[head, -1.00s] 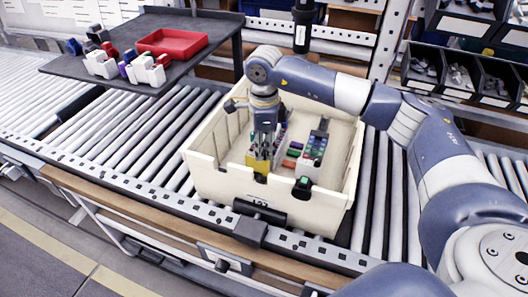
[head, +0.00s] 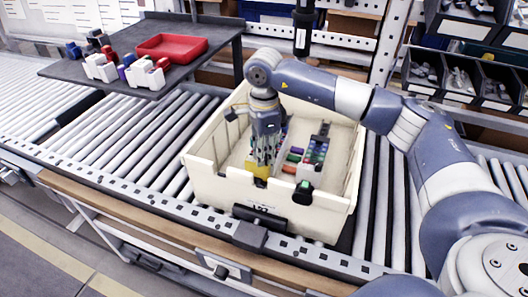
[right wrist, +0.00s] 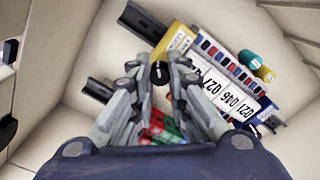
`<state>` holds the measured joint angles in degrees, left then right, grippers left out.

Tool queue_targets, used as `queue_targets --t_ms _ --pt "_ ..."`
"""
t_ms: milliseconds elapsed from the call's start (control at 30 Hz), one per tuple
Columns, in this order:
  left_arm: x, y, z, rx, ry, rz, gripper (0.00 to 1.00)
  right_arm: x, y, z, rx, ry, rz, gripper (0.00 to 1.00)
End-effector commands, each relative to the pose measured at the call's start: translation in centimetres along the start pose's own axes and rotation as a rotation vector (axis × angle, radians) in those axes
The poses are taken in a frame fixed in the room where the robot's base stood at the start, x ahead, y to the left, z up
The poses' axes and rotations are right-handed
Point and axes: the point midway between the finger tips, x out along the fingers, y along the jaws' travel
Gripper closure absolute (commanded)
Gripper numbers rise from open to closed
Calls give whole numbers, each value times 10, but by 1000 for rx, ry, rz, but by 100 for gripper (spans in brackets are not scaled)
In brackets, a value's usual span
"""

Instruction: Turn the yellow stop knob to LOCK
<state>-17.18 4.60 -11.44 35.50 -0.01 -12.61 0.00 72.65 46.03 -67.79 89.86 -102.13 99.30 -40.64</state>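A yellow block (head: 257,170) sits in the cream crate, below my right gripper (head: 264,160). In the right wrist view the yellow block (right wrist: 174,42) carries a small printed label and lies beside a row of terminals. A round black part (right wrist: 160,73), perhaps a knob, shows between the tips of my right gripper (right wrist: 161,66). The fingers are close on both sides of it, and I cannot tell whether they grip it. No yellow knob and no readable LOCK mark show. My left gripper is not in view.
The cream crate (head: 230,187) stands on a roller conveyor (head: 110,135); its walls surround my right gripper. Coloured terminals with white number strips (right wrist: 222,88) lie close by. A dark shelf (head: 110,65) with a red tray (head: 172,46) is at the back left. Grey bins stand back right.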

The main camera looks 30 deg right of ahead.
Motion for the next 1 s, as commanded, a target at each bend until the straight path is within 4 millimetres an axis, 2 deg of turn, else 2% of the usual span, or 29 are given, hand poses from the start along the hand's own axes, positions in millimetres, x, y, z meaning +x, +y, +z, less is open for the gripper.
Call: queue_targets --t_ms 33,100,400,533,1000 --pt "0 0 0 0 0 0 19 -1 -1 0 1 0 -3 74" --pt "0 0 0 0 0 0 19 -1 -1 0 1 0 -3 62" --pt "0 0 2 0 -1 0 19 -1 0 0 1 0 -1 62" --pt "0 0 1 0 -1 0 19 -10 -1 0 1 -1 -3 62" --pt "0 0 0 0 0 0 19 -100 -1 0 1 -1 -4 62"
